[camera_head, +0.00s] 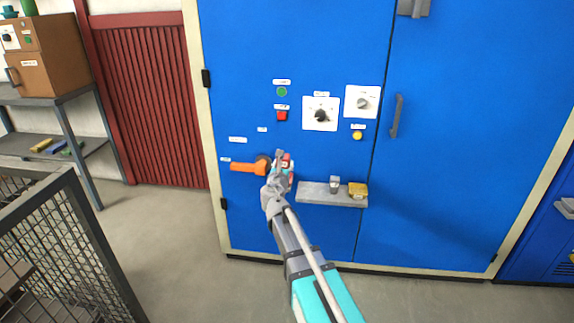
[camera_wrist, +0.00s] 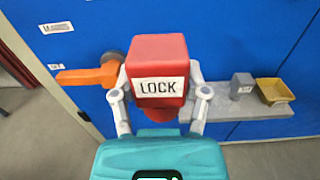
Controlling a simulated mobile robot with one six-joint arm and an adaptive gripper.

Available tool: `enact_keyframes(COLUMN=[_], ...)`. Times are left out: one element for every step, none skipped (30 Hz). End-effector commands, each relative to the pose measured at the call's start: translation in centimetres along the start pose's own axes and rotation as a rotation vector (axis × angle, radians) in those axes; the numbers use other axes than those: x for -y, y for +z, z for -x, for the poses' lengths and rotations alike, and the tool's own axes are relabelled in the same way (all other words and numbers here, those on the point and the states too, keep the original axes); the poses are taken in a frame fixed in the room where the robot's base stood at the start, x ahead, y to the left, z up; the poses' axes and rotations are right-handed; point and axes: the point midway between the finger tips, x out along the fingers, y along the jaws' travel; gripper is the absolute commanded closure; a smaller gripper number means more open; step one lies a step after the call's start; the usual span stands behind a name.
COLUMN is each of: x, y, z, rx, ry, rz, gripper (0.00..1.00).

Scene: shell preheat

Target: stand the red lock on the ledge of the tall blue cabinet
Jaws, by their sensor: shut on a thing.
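The red lock (camera_wrist: 158,60) with a white LOCK label is held between the two fingers of my gripper (camera_wrist: 160,105) in the wrist view. It looks upright there. In the head view my gripper (camera_head: 280,172) is in front of the tall blue cabinet (camera_head: 300,45), between the orange handle and the left end of the grey ledge. The lock (camera_head: 287,160) shows only partly there. The grey ledge (camera_head: 315,196) runs to the right of my gripper; its left end is partly hidden behind the lock and finger in the wrist view. I cannot tell whether the lock touches it.
A small grey block (camera_head: 335,184) and a yellow bin (camera_head: 357,190) stand on the ledge's right half. The orange handle (camera_head: 245,167) juts out left of my gripper. Knobs and buttons (camera_head: 320,114) sit above. The ledge's left part looks bare.

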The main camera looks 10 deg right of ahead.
Motion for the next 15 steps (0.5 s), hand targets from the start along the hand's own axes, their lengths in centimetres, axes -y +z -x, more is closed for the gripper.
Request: enact_keyframes(x=[0.0,0.0,0.0,0.0,0.0,0.0,0.0,0.0,0.1,0.1,0.2,0.5,0.7,1.1,1.6], y=[0.0,0.0,0.0,0.0,0.0,0.0,0.0,0.0,0.0,0.0,-0.1,-0.1,-0.2,-0.3,-0.5], z=[0.0,0.0,0.0,0.0,0.0,0.0,0.0,0.0,0.0,0.0,0.0,0.0,0.0,0.0,-0.1], rx=[0.0,0.0,0.0,0.0,0.0,0.0,0.0,0.0,0.0,0.0,0.0,0.0,0.0,0.0,0.0], ry=[0.0,0.0,0.0,0.0,0.0,0.0,0.0,0.0,-0.001,-0.003,-0.007,-0.015,-0.023,-0.033,-0.05], rz=[0.0,0.0,0.0,0.0,0.0,0.0,0.0,0.0,0.0,0.0,0.0,0.0,0.0,0.0,0.0], gripper=[0.92,0.92,0.92,0.92,0.92,0.92,0.92,0.92,0.92,0.92,0.92,0.92,0.92,0.92,0.92])
